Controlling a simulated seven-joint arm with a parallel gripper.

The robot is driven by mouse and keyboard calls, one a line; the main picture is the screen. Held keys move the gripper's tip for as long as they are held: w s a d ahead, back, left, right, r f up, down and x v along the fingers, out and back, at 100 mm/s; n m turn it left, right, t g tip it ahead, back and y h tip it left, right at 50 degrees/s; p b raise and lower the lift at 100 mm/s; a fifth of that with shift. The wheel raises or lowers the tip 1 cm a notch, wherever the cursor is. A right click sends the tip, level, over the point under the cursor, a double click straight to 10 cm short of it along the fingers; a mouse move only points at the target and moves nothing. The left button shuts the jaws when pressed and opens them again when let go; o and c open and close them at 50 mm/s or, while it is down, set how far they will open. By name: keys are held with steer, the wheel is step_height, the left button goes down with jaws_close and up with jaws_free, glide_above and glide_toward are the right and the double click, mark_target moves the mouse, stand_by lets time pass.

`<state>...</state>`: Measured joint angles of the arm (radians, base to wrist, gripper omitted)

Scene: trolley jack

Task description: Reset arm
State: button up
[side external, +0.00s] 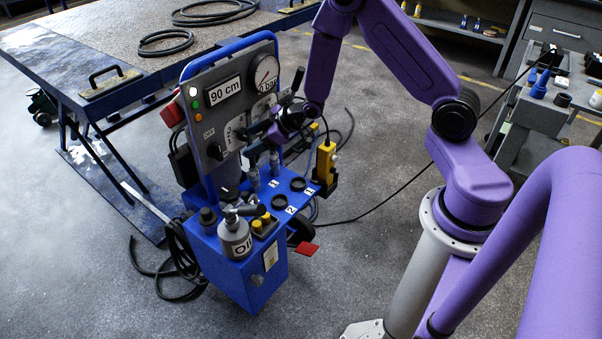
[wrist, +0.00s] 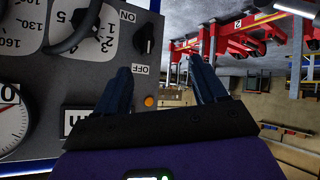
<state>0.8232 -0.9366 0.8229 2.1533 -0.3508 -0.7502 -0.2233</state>
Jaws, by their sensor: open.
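My gripper (side external: 268,134) is in front of the lower right part of the jack's grey control panel (side external: 205,110). In the wrist view my gripper (wrist: 165,72) has its two dark fingers spread wide with nothing between them. A numbered dial (wrist: 85,40) with a dark curved handle is also there. I cannot tell whether the gripper touches the panel. In the side view the display reads "90 cm" and the round gauge (side external: 265,73) is above my gripper.
The blue trolley (side external: 250,295) carries an oil bottle (side external: 234,238) and several black round sockets. A yellow control box (side external: 325,160) hangs at its right. A blue-framed table (side external: 135,60) stands behind left. A grey bench (side external: 530,120) is at right. Cables lie on the floor.

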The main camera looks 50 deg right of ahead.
steer(key=s+a+r+n+g+h, duration=0.1)
steer(key=s+a+r+g, duration=0.2)
steer(key=s+a+r, duration=0.35)
steer(key=s+a+r+n+g, duration=0.1)
steer(key=s+a+r+g, duration=0.2)
steer(key=s, duration=0.7)
steer(key=s+d+r+n+g+h, duration=0.1)
steer(key=s+d+r, duration=0.1)
steer(key=s, duration=0.8)
steer(key=s+d+r+n+g+h, duration=0.1)
steer(key=s+r, duration=0.3)
steer(key=s, duration=0.6)
steer(key=shift+s+d+g+h, duration=0.3)
steer(key=shift+d+g+h, duration=0.1)
steer(key=shift+d+g, duration=0.25)
steer(key=shift+a, duration=0.1)
